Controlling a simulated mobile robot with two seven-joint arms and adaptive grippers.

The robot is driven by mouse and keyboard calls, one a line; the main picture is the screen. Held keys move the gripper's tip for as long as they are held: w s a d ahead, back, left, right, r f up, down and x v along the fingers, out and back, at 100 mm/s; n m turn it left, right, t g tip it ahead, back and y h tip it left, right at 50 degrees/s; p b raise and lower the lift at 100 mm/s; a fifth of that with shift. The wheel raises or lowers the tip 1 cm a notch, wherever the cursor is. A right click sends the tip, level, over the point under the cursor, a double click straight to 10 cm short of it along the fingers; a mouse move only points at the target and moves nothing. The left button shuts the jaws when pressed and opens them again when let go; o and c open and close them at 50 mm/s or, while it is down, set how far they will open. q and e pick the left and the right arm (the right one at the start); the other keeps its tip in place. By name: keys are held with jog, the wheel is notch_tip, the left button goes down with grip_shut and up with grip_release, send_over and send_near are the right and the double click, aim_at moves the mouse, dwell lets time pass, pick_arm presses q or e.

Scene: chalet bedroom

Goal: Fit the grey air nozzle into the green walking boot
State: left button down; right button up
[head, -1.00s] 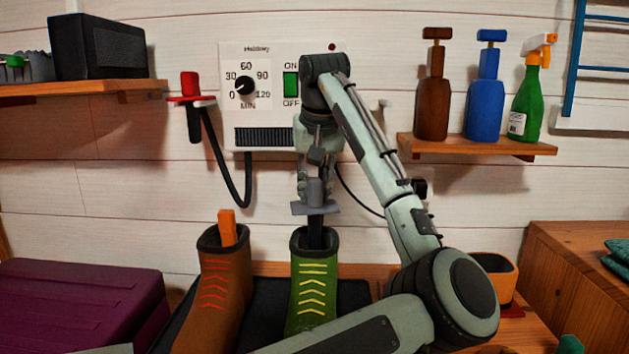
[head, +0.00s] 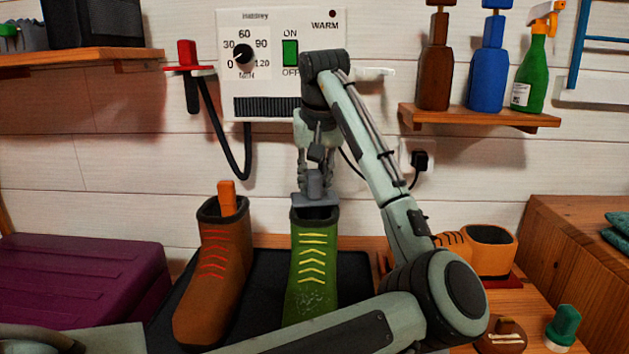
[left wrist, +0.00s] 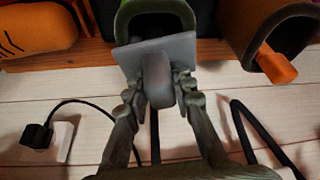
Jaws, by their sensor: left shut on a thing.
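The green walking boot (head: 312,265) with yellow laces stands upright on a black mat (head: 262,290). My left gripper (head: 316,184) is above it, fingers pointing down, shut on the grey air nozzle (head: 315,200). The nozzle's flat flange sits at the back of the boot's opening, and its lower part is hidden inside the boot. In the left wrist view the fingers (left wrist: 158,92) grip the nozzle's upper block, and the flange (left wrist: 180,50) overlaps the rim of the green boot (left wrist: 185,10). I cannot tell whether the flange touches the rim. My right gripper is not in view.
A brown boot (head: 212,285) with an orange insert stands left of the green one. A timer box (head: 270,85) with a green switch hangs behind on the wall. An orange shoe (head: 485,250) lies at right; a purple case (head: 80,285) is at far left.

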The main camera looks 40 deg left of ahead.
pick_arm(q)
jog(key=shift+f, duration=0.15)
jog(key=shift+f, duration=0.9)
jog(key=c, duration=1.2)
grip_release()
jog(key=v, duration=0.7)
jog(key=shift+s+d+r, duration=0.1)
jog(key=shift+r, duration=0.2)
jog(key=shift+f, duration=0.1)
